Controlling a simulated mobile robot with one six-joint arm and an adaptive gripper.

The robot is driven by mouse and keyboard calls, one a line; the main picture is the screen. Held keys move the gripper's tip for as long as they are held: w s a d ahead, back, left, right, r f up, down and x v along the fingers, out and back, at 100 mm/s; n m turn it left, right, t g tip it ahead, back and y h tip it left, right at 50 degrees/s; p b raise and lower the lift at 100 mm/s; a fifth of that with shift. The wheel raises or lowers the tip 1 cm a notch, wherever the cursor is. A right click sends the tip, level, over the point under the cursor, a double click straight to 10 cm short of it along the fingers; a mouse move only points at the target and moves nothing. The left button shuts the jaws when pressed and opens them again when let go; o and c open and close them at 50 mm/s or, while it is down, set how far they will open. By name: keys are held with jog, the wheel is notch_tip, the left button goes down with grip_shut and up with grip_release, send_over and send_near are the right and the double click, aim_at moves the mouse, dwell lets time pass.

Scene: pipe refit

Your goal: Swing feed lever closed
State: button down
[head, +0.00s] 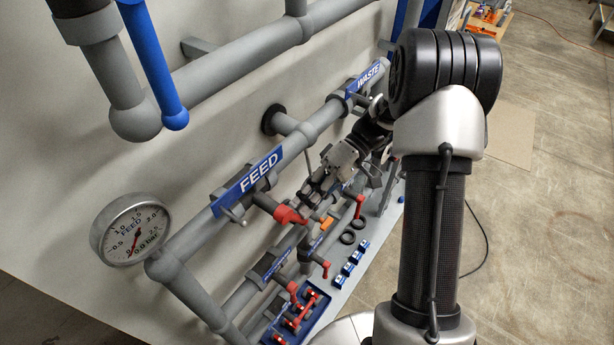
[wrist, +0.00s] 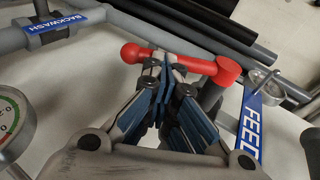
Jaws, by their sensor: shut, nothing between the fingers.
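The feed lever (wrist: 193,62) is a red handle with a rounded knob, on a grey stem beside the blue FEED label (wrist: 250,125). In the wrist view it lies roughly crosswise to that label. In the head view the red lever (head: 288,215) shows just below the FEED label (head: 262,170), partly beside my gripper. My gripper (wrist: 165,70) is shut with nothing between its fingers. Its tips overlap the middle of the lever in the wrist view; I cannot tell whether they touch it. In the head view my gripper (head: 309,196) is close to the lever.
The FEED gauge (head: 132,229) has its needle near 0.0 bar. The WASTE label (head: 367,76) is further along the pipe. A BACKWASH label (wrist: 50,27) is at the wrist view's upper left.

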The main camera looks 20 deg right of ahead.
aim_at(299, 217)
jog(key=shift+s+a+f+b, duration=0.35)
jog(key=shift+a+f+b, duration=0.15)
jog(key=shift+f+b, duration=0.15)
jog(key=shift+s+a+f+b, duration=0.35)
jog(key=shift+a+f+b, duration=0.15)
jog(key=shift+f+b, duration=0.1)
jog(key=shift+s+a+f+b, duration=0.25)
jog(key=shift+s+a+b, duration=0.15)
jog(key=shift+a, duration=0.1)
jog(key=shift+w, duration=0.1)
